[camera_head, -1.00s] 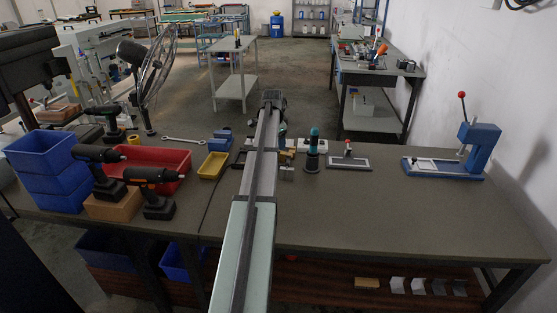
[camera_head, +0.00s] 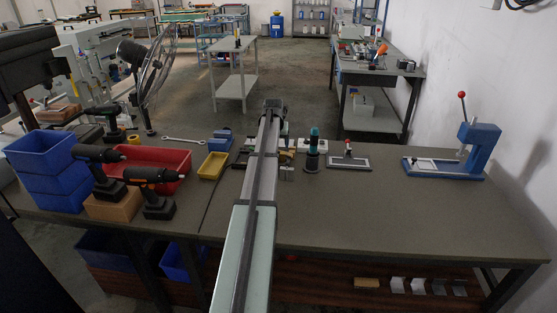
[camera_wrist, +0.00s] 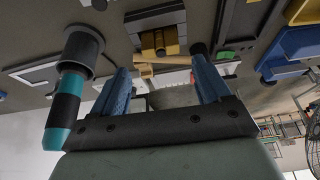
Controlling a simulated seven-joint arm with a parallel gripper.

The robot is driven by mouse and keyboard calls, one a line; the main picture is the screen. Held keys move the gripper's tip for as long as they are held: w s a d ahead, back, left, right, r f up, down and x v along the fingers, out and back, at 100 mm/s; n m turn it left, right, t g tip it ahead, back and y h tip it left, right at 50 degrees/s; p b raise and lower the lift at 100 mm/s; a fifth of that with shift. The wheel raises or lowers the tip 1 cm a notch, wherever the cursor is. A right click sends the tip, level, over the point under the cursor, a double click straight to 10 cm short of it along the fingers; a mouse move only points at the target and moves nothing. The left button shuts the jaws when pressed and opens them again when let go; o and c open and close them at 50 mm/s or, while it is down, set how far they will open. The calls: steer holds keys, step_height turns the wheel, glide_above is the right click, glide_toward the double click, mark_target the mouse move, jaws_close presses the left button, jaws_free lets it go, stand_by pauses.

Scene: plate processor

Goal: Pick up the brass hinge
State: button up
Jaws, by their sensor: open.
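A brass-coloured piece (camera_wrist: 160,42), which looks like the hinge, shows in the wrist view at a dark grey block, just beyond the fingertips. Its exact shape is hard to make out. In the head view a small yellow-brass patch (camera_head: 287,156) shows just right of my arm, partly hidden by it. My gripper (camera_wrist: 160,62) is open, with its two blue fingers apart. No hinge is held between the fingers. A tan bar and a pale object show beyond and between them. The fingers cannot be made out in the head view.
A teal and black cylinder (camera_head: 313,142) stands close by the brass piece; it is left of the fingers in the wrist view (camera_wrist: 66,105). A yellow bin (camera_head: 213,165) and red tray (camera_head: 150,160) lie left. The front right tabletop (camera_head: 370,215) is clear.

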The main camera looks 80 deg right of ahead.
steer(key=x, duration=0.4)
steer(key=shift+d+f, duration=0.15)
steer(key=shift+f, duration=0.15)
steer(key=shift+x, duration=2.65)
steer(key=shift+d+r, duration=0.15)
steer(key=shift+d, duration=0.05)
steer(key=shift+c, duration=0.2)
steer(key=c, duration=0.9)
